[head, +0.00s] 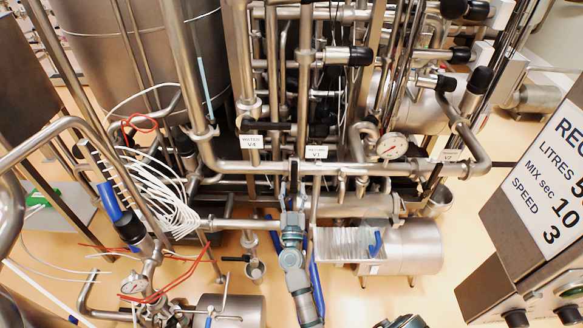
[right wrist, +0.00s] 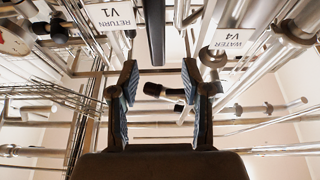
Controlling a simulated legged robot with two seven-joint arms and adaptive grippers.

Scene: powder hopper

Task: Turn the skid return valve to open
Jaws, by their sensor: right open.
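The return valve's white V1 tag (head: 317,152) hangs on the pipework in the middle of the head view. The same tag, reading RETURN V1 (right wrist: 110,15), is at the upper left of the right wrist view. My right gripper (head: 292,183) is just below and left of the tag in the head view. In the wrist view its two blue-padded fingers (right wrist: 160,88) are open. A black-tipped handle (right wrist: 153,90) shows in the gap between them, farther off; I cannot tell which valve it belongs to. The return valve's lever position is unclear. My left gripper is out of view.
A WATER V4 tag (head: 251,141) hangs left of the V1 tag. A horizontal steel pipe (head: 345,168) runs close by my right gripper. A gauge (head: 393,145) is to the right. White hoses (head: 165,200) bunch at left. A control panel (head: 545,190) stands at right.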

